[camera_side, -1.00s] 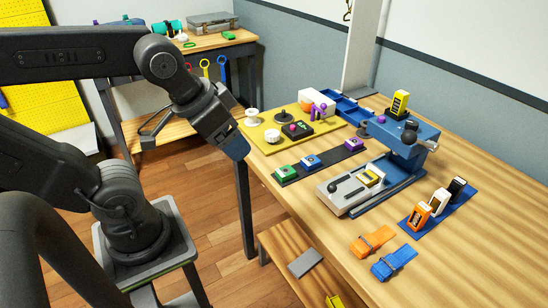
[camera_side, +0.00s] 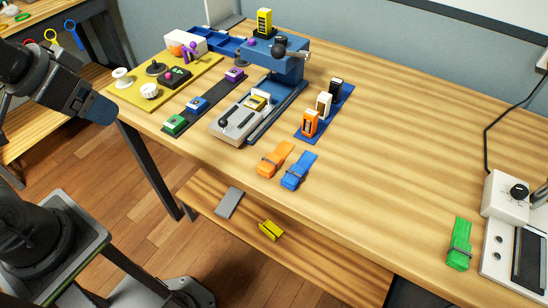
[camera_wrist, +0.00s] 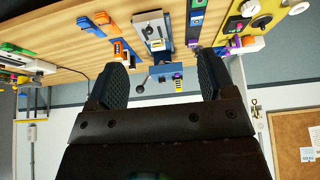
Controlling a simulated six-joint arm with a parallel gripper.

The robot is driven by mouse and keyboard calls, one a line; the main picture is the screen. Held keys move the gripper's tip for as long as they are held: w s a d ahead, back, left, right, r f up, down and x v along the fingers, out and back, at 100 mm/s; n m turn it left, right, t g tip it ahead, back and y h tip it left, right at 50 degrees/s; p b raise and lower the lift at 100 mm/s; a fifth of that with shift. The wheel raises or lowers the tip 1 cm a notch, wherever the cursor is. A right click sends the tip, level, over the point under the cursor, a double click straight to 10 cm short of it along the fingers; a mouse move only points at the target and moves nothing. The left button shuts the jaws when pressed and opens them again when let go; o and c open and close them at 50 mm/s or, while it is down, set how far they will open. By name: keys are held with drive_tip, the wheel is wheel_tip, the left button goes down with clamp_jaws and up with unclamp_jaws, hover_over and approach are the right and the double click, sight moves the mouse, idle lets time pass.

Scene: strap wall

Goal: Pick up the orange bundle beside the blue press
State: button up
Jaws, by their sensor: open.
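The orange bundle (camera_side: 276,159), a folded strap with a band around it, lies flat on the wooden table near its front edge. A similar blue bundle (camera_side: 298,171) lies close to its right. The blue press (camera_side: 277,60) stands farther back, with a grey bed in front. In the wrist view the orange bundle (camera_wrist: 102,18) is small, near the top. My gripper (camera_side: 100,108) is at the left in the side view, off the table's left edge and well away from the bundle. Its two fingers (camera_wrist: 162,82) are apart in the wrist view, with nothing gripped.
A blue strip (camera_side: 333,115) with orange, white and black boxes lies behind the bundles. A dark strip (camera_side: 210,105) with small blocks and a yellow board (camera_side: 135,92) lie left of the press. A green bundle (camera_side: 459,243) lies far right. The table's right middle is clear.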

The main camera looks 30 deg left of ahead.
drive_tip(key=shift+c, duration=0.8)
drive_tip(key=g, duration=0.6)
hover_over(272, 159)
wheel_tip(272, 159, down, 10)
drive_tip(key=f, duration=0.8)
drive_tip(key=shift+w+d, duration=0.1)
drive_tip(key=shift+d, duration=0.15)
drive_tip(key=shift+a+f, duration=0.15)
drive_tip(key=shift+f, duration=1.35)
drive_tip(key=shift+a+f, duration=0.15)
drive_tip(key=shift+f, duration=1.35)
